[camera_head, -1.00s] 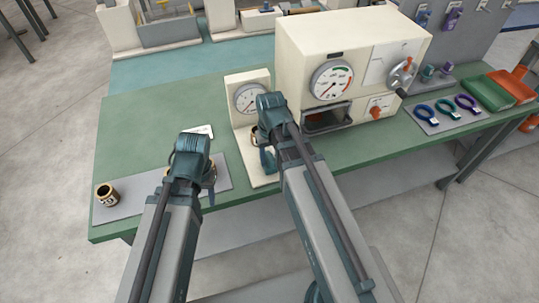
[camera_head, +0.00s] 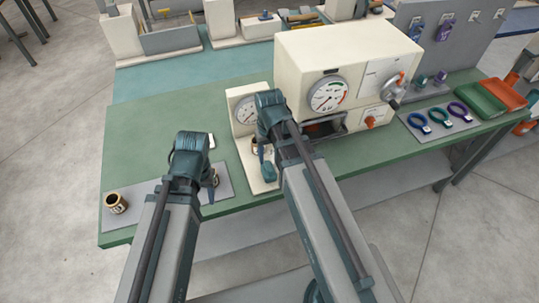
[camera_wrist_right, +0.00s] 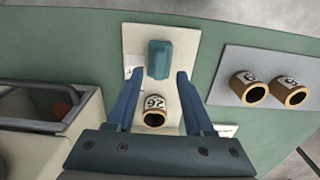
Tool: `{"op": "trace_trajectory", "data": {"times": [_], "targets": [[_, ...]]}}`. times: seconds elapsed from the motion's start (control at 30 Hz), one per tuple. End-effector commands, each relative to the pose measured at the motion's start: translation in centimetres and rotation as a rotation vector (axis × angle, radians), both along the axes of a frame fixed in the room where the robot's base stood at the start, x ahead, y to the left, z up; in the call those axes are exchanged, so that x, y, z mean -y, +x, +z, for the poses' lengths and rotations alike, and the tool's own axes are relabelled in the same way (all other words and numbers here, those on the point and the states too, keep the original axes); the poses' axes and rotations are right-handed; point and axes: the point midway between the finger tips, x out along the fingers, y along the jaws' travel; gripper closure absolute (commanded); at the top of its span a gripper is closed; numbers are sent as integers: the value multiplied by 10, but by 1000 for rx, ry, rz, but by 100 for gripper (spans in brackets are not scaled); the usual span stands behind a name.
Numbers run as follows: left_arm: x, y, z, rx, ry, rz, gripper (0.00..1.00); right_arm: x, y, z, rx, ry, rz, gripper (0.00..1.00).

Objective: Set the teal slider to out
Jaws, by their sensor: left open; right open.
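The teal slider (camera_wrist_right: 159,58) is a small upright block on a cream base plate (camera_wrist_right: 130,38). In the head view, a teal block (camera_head: 268,172) that looks like it shows near the plate's front, below my right gripper (camera_head: 264,155). In the wrist view my right gripper (camera_wrist_right: 160,76) is open, its fingertips on either side of the slider's near end. No contact can be made out. A brass cup marked 26 (camera_wrist_right: 155,112) sits on the same plate between the fingers. My left gripper (camera_head: 212,182) looks open over the grey mat (camera_head: 150,195), its tips partly hidden.
A small dial gauge (camera_head: 248,108) stands behind the plate. A large cream machine (camera_head: 345,65) with a dial and open bay is to the right. A brass cup (camera_head: 116,203) stands on the mat at left. Coloured rings (camera_head: 438,114) lie at right. The green table (camera_head: 140,150) is clear at back left.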

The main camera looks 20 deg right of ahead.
Motion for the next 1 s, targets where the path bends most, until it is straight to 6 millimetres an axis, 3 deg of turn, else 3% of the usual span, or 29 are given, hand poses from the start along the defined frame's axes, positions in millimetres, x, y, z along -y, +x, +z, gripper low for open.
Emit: {"op": "trace_trajectory", "data": {"times": [0.03, 0.43, 0.87, 1.0], "targets": [[0, 0, 17, 0, 0, 0, 50, 0, 0, 17, 0, 0, 0, 48], [0, 0, 71, 0, -1, 4, 50, 0, -1, 71, -1, 0, 0, 48], [0, 0, 75, 0, -1, 6, 50, 0, -1, 75, -1, 0, 0, 48], [0, 0, 59, 0, -1, 5, 50, -19, -14, 59, -9, -12, 45, 48]]}}
